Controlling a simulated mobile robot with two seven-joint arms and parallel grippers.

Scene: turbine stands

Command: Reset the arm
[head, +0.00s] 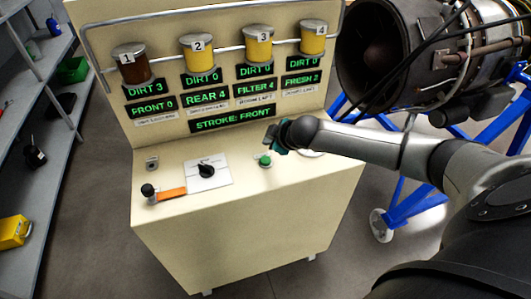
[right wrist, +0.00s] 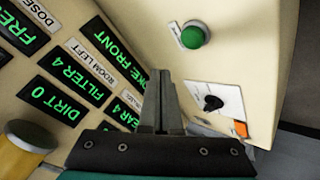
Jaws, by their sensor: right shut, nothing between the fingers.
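My right arm (head: 370,145) reaches in from the right over the beige console (head: 255,230). My right gripper (head: 273,137) is in front of the console's upright panel, above the green button (head: 265,160). In the right wrist view its two fingers (right wrist: 161,85) are together with nothing between them. They overlap the panel's green-lit displays (right wrist: 68,73); I cannot tell whether they touch it. The green button (right wrist: 192,35) is apart from the fingers. My left gripper is not in view.
The panel bears numbered jars, jar 1 (head: 131,66) dark and the others yellow. A black knob (head: 206,171) and an orange-marked lever (head: 148,189) are on the console top. A turbine (head: 385,50) on a blue stand (head: 410,207) is right; shelves (head: 50,75) are left.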

